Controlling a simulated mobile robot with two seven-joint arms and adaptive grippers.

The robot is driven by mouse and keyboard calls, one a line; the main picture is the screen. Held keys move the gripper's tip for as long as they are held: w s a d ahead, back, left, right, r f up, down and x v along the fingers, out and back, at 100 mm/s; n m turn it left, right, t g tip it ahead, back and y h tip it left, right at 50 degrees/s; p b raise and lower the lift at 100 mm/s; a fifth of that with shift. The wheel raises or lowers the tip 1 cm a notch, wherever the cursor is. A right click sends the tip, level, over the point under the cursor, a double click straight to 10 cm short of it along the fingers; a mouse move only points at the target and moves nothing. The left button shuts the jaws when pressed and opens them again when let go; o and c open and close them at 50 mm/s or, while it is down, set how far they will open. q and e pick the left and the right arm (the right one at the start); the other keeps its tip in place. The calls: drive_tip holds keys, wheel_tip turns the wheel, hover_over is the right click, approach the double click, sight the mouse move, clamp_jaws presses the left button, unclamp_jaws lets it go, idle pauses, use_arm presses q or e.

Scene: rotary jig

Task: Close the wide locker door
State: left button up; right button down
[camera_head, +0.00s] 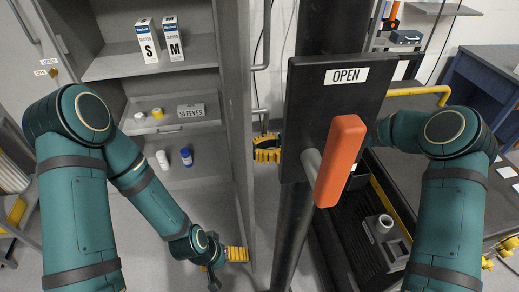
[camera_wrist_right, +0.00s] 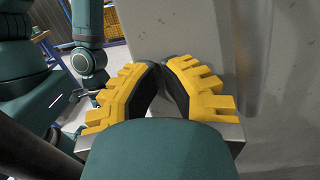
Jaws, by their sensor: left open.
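The open grey locker (camera_head: 150,60) stands at the left in the head view. A tall grey door panel (camera_head: 236,110) stands out from its right side, seen nearly edge-on. A bar handle (camera_head: 267,40) shows to the panel's right. My left gripper (camera_head: 240,254) is open and empty near the panel's lower end; contact is unclear. My right gripper (camera_head: 266,150) is right of the panel, partly hidden by the black OPEN plate. In the right wrist view its yellow fingers (camera_wrist_right: 163,70) come together at the tips, close against a grey surface (camera_wrist_right: 210,40), with nothing seen between them.
The black plate marked OPEN (camera_head: 335,80) with an orange lever (camera_head: 340,160) stands before my right arm on a dark post (camera_head: 295,230). Locker shelves hold boxes (camera_head: 160,40) and small bottles (camera_head: 186,156). A dark workbench (camera_head: 430,110) is at the right.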

drive_tip(key=w+x, duration=0.2)
drive_tip(key=x, duration=1.1)
drive_tip(key=w+a+x, duration=0.1)
drive_tip(key=x, duration=1.2)
drive_tip(key=shift+w+a+b, duration=0.25)
drive_tip(key=shift+w+b, duration=0.1)
drive_tip(key=shift+b, duration=0.1)
drive_tip(key=shift+d, duration=0.1)
